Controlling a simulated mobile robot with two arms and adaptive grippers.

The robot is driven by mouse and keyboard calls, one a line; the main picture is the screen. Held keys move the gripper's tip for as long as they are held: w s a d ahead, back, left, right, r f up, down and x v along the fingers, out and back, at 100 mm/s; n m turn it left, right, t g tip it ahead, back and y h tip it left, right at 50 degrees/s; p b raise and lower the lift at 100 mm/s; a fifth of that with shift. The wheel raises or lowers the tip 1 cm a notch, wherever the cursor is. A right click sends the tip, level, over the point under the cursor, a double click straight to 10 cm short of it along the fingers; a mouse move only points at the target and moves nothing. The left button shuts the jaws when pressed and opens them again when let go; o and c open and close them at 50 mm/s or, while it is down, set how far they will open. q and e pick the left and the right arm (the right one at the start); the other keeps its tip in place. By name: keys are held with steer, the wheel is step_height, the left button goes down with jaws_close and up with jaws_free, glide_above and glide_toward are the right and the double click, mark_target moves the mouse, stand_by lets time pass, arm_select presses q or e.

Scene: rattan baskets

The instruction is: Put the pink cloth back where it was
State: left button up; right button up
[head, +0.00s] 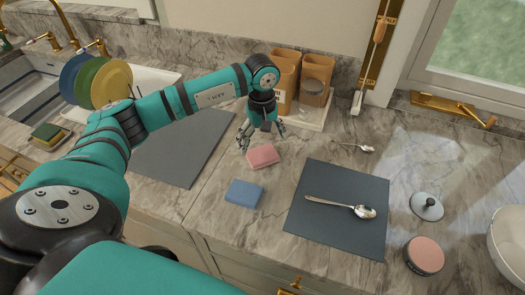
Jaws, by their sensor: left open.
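The pink cloth (263,157), a small folded block, lies on the marble counter left of the dark square mat. My left gripper (262,140) is open and points down, just behind and above the pink cloth. Its fingers are spread, and nothing shows between them. I cannot tell whether a fingertip touches the cloth. My right gripper is not in view.
A blue folded cloth (244,194) lies in front of the pink one. A dark mat (335,233) bears a spoon (345,208). Brown containers (316,90) stand behind the gripper. A grey board (180,150) lies left; a glass lid (426,206) lies right.

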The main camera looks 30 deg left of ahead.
mark_target(262, 155)
arm_select(q)
step_height(262, 155, up, 7)
steer(key=b, duration=0.1)
